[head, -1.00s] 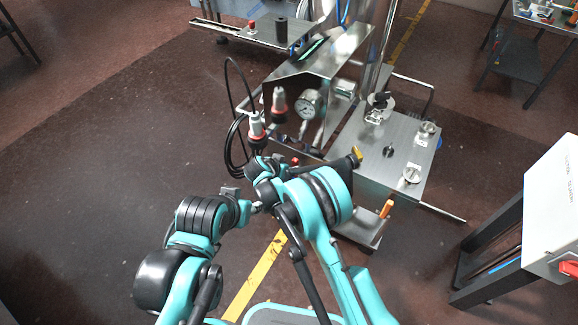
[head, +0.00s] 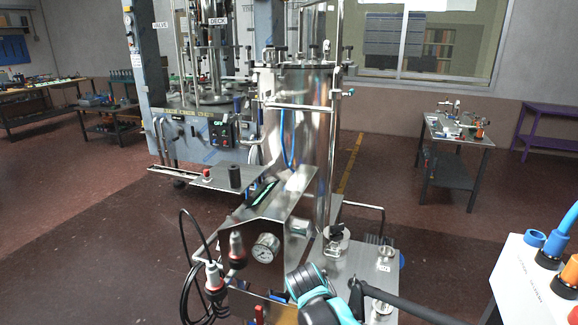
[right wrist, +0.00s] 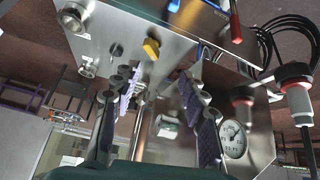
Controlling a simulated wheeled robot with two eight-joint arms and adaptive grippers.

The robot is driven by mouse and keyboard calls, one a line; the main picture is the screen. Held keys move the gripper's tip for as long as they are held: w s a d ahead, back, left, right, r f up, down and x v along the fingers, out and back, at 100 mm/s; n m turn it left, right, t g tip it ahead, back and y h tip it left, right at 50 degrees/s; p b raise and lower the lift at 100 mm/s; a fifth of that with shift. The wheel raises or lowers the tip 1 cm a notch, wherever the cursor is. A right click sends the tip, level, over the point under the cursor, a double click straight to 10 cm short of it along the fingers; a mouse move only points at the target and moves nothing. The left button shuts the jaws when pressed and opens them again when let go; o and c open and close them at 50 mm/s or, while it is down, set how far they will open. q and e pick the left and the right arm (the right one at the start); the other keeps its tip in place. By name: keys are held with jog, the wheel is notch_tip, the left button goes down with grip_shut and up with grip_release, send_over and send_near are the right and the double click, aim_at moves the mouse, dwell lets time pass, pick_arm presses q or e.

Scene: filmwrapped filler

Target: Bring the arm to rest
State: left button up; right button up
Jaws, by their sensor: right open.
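My right gripper (right wrist: 160,100) is open in the right wrist view, with its two fingers apart and nothing between them. It faces the steel machine, whose steel panel (right wrist: 262,135) carries a pressure gauge (right wrist: 233,140). In the head view a teal and black part of my arm (head: 312,293) shows at the bottom middle, in front of the machine's steel tank (head: 305,140). The gripper fingers cannot be made out there. My left gripper is not in view.
Red-tipped plugs (head: 237,246) and looped black cables stand left of the gauge. A steel side plate (head: 350,262) with fittings lies to the right. A white box with blue connectors (head: 540,285) stands at the lower right. Open floor (head: 90,250) lies at left.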

jog(key=s+d+r+n, duration=0.1)
jog(key=s+d, duration=0.4)
jog(key=s, duration=0.6)
jog(key=s+d+r+y, duration=0.1)
jog(key=s+d, duration=0.5)
jog(key=s, duration=0.6)
jog(key=shift+n+y, duration=0.3)
jog(key=shift+n, duration=0.1)
